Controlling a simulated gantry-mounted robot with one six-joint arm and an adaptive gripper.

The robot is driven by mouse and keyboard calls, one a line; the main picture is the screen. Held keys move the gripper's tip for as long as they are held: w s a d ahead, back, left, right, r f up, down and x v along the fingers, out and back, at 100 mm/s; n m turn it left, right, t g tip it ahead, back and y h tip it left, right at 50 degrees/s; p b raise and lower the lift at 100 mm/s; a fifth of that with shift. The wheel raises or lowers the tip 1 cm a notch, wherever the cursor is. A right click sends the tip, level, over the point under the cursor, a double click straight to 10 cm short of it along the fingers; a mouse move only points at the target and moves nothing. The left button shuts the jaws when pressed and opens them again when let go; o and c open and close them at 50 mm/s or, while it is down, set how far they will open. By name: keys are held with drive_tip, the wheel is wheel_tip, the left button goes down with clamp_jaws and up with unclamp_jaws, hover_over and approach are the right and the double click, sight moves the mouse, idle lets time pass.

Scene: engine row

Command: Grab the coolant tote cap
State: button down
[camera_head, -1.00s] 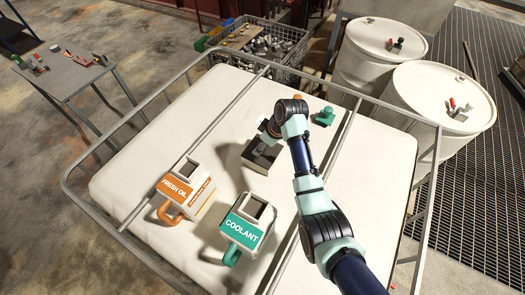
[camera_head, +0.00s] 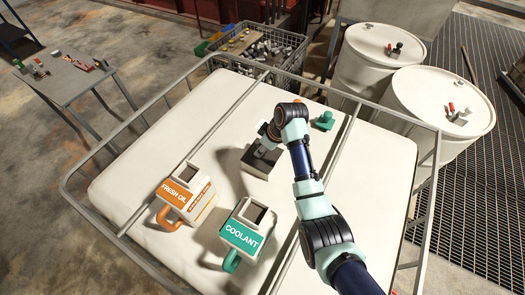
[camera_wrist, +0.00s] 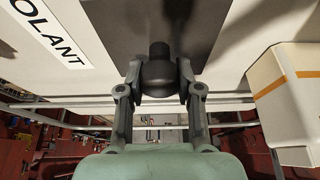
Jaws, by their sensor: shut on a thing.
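The coolant tote is the large white caged tank (camera_head: 150,150), with a label reading "OLANT" in the wrist view (camera_wrist: 48,28). A dark rounded cap (camera_wrist: 158,72) with a narrower stub sits between my fingers, in front of a dark square patch (camera_wrist: 120,22). My gripper (camera_wrist: 158,82) is shut on this cap, one finger on each side. In the head view my gripper (camera_head: 263,150) is low over the dark square patch (camera_head: 257,167) on the tote top, and the cap is hidden there.
An orange-labelled FRESH OIL jug (camera_head: 203,190) and a green-labelled COOLANT jug (camera_head: 254,213) stand on the tote, left and in front of my gripper. A green piece (camera_head: 324,120) sits behind it on the right. Metal cage bars (camera_head: 214,125) cross the top. White drums (camera_head: 380,65) stand beyond.

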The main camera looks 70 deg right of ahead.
wheel_tip(320, 180, up, 20)
drive_tip(key=p, duration=0.3)
drive_tip(key=shift+f, duration=0.25)
